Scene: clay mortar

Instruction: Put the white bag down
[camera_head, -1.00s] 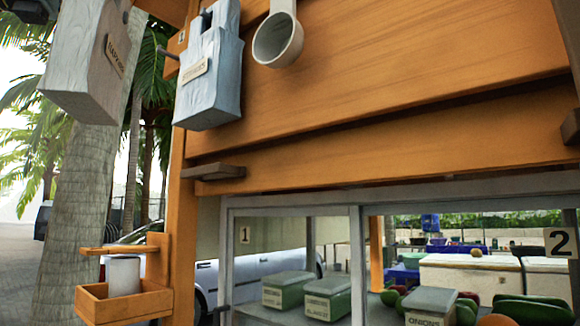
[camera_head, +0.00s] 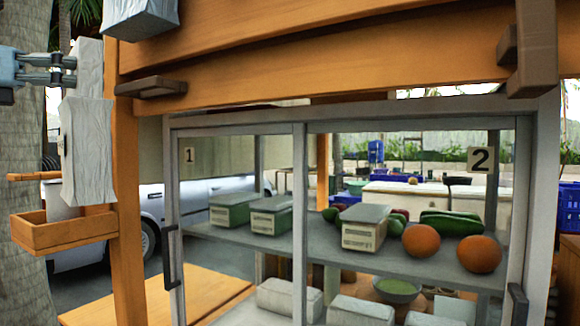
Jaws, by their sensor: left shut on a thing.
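The white bag (camera_head: 88,150) hangs upright at the left of the head view, a pale, boxy bag with a narrower upper part. My left gripper (camera_head: 68,70) comes in from the left edge and is shut on the bag's upper part. The bag is in the air, in front of the orange post and overlapping the small wooden box (camera_head: 62,234) in the picture. I cannot tell its distance from the box. My right gripper is not in view.
Another pale bag (camera_head: 140,14) hangs at the top, cut off by the frame. A wooden bracket (camera_head: 530,50) sticks out at right.

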